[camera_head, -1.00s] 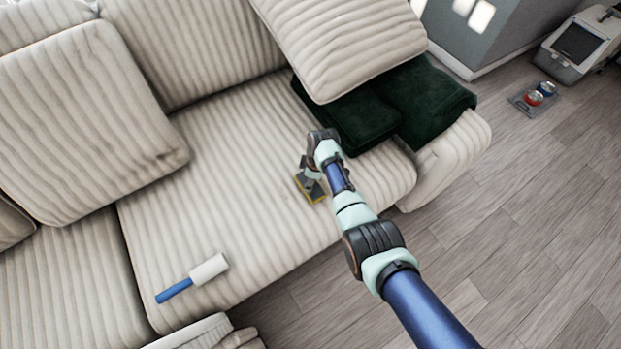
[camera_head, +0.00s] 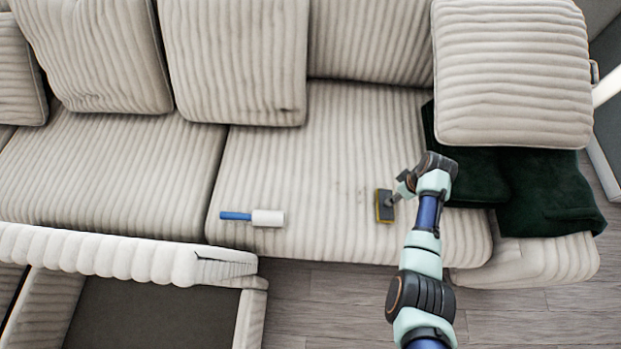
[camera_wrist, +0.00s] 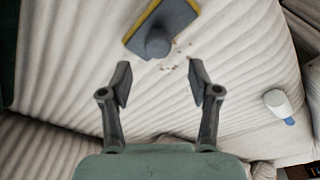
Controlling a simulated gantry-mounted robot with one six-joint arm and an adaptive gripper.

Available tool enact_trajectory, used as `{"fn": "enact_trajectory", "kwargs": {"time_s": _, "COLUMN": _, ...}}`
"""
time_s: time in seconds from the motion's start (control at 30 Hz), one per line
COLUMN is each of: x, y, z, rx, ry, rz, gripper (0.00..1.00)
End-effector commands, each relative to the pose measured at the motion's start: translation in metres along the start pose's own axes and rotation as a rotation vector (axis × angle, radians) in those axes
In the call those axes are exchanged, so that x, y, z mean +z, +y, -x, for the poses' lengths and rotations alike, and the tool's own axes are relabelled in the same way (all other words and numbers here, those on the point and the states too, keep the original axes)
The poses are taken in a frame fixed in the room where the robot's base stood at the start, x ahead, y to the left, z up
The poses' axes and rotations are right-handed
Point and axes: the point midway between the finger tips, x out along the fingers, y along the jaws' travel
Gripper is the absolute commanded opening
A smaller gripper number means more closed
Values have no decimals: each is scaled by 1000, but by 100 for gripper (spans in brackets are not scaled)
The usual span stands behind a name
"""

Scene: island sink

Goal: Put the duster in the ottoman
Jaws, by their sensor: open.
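A grey pad with a yellow edge and a round grey knob (camera_head: 384,207) lies on the sofa seat; it also shows in the wrist view (camera_wrist: 178,25). A roller with a white head and blue handle (camera_head: 266,218) lies on the seat to the left, and in the wrist view (camera_wrist: 277,103). I cannot tell for certain which is the duster. My gripper (camera_wrist: 160,82) is open and empty, with the pad's knob just beyond its fingertips. In the head view my gripper (camera_head: 402,189) is right beside the pad. The ottoman (camera_head: 249,322) stands open at the lower left, its lid (camera_head: 100,252) raised.
The ribbed sofa seat (camera_head: 300,150) is mostly clear around the pad, with small crumbs (camera_wrist: 176,57) beside it. Dark green cloths (camera_head: 545,190) and a tilted cushion (camera_head: 512,75) lie to the right. Wooden floor (camera_head: 325,290) shows between the sofa and the ottoman.

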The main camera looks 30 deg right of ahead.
Motion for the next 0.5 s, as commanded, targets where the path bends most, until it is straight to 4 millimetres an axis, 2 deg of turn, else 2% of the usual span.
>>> {"fn": "enact_trajectory", "kwargs": {"time_s": 0.1, "x": -1, "y": 0, "z": 0, "rx": 1, "ry": 0, "rz": 0, "gripper": 62}}
{"fn": "enact_trajectory", "kwargs": {"time_s": 0.17, "x": -8, "y": -3, "z": 2, "rx": 12, "ry": 6, "rz": 3, "gripper": 62}}
{"fn": "enact_trajectory", "kwargs": {"time_s": 0.27, "x": -50, "y": -21, "z": 14, "rx": 76, "ry": 46, "rz": 8, "gripper": 62}}
{"fn": "enact_trajectory", "kwargs": {"time_s": 0.37, "x": -120, "y": -71, "z": 45, "rx": 180, "ry": 155, "rz": 7, "gripper": 62}}
{"fn": "enact_trajectory", "kwargs": {"time_s": 0.4, "x": -148, "y": -100, "z": 63, "rx": 217, "ry": 219, "rz": 1, "gripper": 62}}
{"fn": "enact_trajectory", "kwargs": {"time_s": 0.47, "x": -183, "y": -151, "z": 95, "rx": 257, "ry": 331, "rz": -12, "gripper": 62}}
{"fn": "enact_trajectory", "kwargs": {"time_s": 0.5, "x": -200, "y": -187, "z": 119, "rx": 271, "ry": 413, "rz": -22, "gripper": 62}}
